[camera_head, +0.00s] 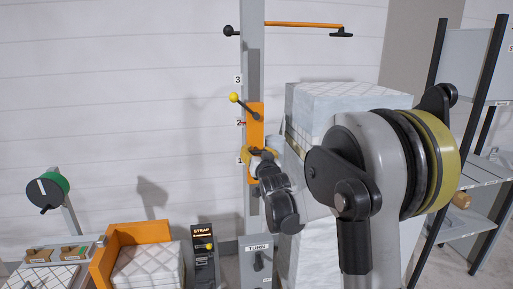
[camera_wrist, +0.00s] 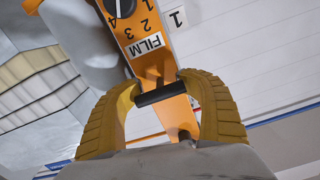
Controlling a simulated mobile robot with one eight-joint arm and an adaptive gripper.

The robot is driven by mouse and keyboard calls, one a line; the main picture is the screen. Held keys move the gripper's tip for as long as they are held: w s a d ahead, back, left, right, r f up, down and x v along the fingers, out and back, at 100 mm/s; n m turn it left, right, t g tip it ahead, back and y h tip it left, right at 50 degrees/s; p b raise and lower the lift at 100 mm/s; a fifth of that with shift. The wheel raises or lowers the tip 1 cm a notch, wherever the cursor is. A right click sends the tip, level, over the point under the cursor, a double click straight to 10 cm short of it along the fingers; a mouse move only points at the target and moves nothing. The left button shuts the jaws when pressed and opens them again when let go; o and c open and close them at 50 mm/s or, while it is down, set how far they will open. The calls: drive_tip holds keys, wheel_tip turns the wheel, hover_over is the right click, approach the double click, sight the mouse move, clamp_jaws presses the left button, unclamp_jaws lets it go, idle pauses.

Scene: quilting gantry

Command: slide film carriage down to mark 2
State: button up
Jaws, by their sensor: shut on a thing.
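The orange film carriage (camera_head: 255,115) sits on the upright grey mast (camera_head: 253,60), beside mark 2 (camera_head: 239,122). A small red pointer at its left edge appears about level with that mark. In the wrist view the carriage (camera_wrist: 153,62) bears a FILM label, a black dial and a black bar handle (camera_wrist: 160,94). My gripper (camera_head: 262,156) is at the lower end of the carriage. In the wrist view its yellow fingers (camera_wrist: 160,100) are shut on the black handle from both sides.
Mark 3 (camera_head: 238,79) is higher on the mast. A yellow-knobbed lever (camera_head: 235,98) sticks out left of the carriage. A wrapped stack (camera_head: 320,110) stands close on the right, behind my arm. A STRAP unit (camera_head: 203,260) and TURN box (camera_head: 258,262) stand below.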

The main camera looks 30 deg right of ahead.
drive_tip(key=shift+f, duration=0.55)
drive_tip(key=shift+r, duration=0.15)
drive_tip(key=o, duration=1.2)
drive_tip(key=shift+s, duration=0.1)
drive_tip(key=o, duration=0.5)
drive_tip(key=shift+s+a+r, duration=0.2)
drive_tip(key=shift+s+r, duration=0.1)
drive_tip(key=shift+s, duration=0.05)
drive_tip(key=shift+o, duration=0.2)
drive_tip(key=shift+w+d+f, duration=0.1)
drive_tip(key=shift+w+f, duration=0.1)
drive_tip(key=shift+w, duration=0.05)
drive_tip(key=v, duration=1.2)
